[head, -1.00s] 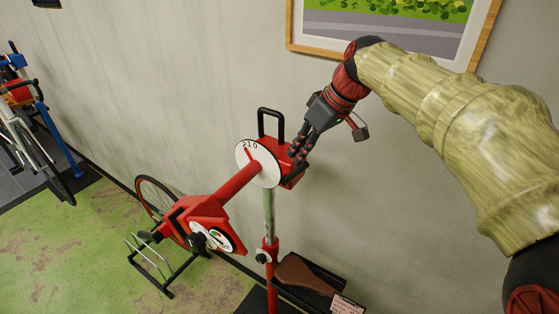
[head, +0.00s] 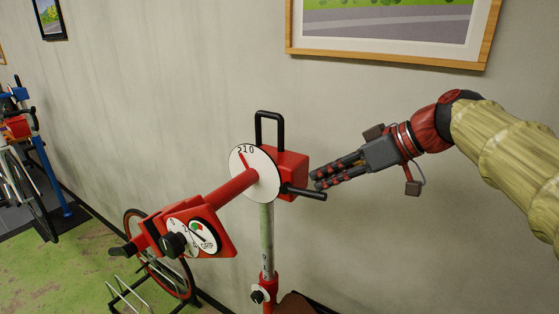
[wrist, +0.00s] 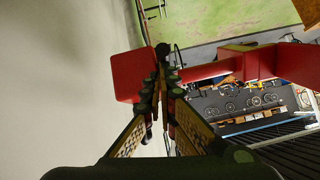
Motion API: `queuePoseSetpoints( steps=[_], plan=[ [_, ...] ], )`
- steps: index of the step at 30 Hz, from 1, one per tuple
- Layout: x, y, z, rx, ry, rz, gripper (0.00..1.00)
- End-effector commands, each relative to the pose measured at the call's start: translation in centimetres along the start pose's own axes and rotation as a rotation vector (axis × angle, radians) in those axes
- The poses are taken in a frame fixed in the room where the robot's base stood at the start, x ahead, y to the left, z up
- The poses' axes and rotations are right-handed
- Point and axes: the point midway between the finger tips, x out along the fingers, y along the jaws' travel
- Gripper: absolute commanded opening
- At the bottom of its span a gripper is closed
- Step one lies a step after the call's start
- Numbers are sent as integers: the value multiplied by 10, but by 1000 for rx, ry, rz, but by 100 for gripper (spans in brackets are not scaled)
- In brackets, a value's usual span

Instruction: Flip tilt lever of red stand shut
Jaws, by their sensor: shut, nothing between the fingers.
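The red stand has a red head block (head: 291,174) behind a white numbered dial (head: 247,170), on a pale post. A black lever (head: 305,192) sticks out to the right from the block, sloping slightly down. I take it to be the tilt lever. A black loop handle (head: 269,126) stands upright on top. My gripper (head: 316,179) is shut and empty, with its fingertips just right of the block and close above the lever's end. I cannot tell whether they touch. In the wrist view the shut fingers (wrist: 162,82) overlap the red block (wrist: 127,75).
A red arm leads down left from the dial to a clamp head (head: 222,228) with a gauge and black knobs. A bicycle wheel (head: 130,222) is behind it. The wall is close behind, with a framed picture (head: 480,50) above. Free space lies below my gripper.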

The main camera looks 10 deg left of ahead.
Motion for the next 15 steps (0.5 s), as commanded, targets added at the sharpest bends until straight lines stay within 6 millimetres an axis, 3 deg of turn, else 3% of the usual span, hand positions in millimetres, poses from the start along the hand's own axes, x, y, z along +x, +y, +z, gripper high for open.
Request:
queuePoseSetpoints(
  steps=[3,15],
  plan=[
    [5,4,15,2,-1,1,0],
    [15,8,40,2,-2,0,0]
  ],
)
